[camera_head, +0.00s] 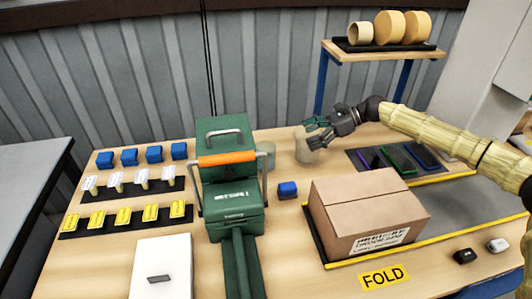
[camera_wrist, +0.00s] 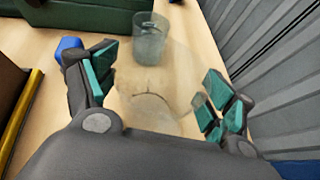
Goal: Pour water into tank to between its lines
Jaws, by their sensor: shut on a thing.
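My gripper (camera_head: 318,133) is shut on a pale, see-through vessel (camera_head: 303,148) above the back of the table. In the wrist view the vessel (camera_wrist: 158,95) fills the space between my gripper's fingers (camera_wrist: 160,88), with a dark curved line across it. Its tilt and the water inside are hard to make out. A clear, greyish cylinder (camera_wrist: 151,42), which looks like the tank, stands just beyond the vessel. In the head view this tank (camera_head: 267,154) is beside the green machine (camera_head: 228,170), left of the vessel. Its lines and water level cannot be read.
A blue block (camera_head: 287,189) sits between the machine and a carton (camera_head: 368,211) in a yellow-edged tray. Dark devices (camera_head: 397,157) lie at right. Blue blocks, white-labelled pieces and yellow tags stand in rows at left. A shelf (camera_head: 384,52) with tape rolls is behind.

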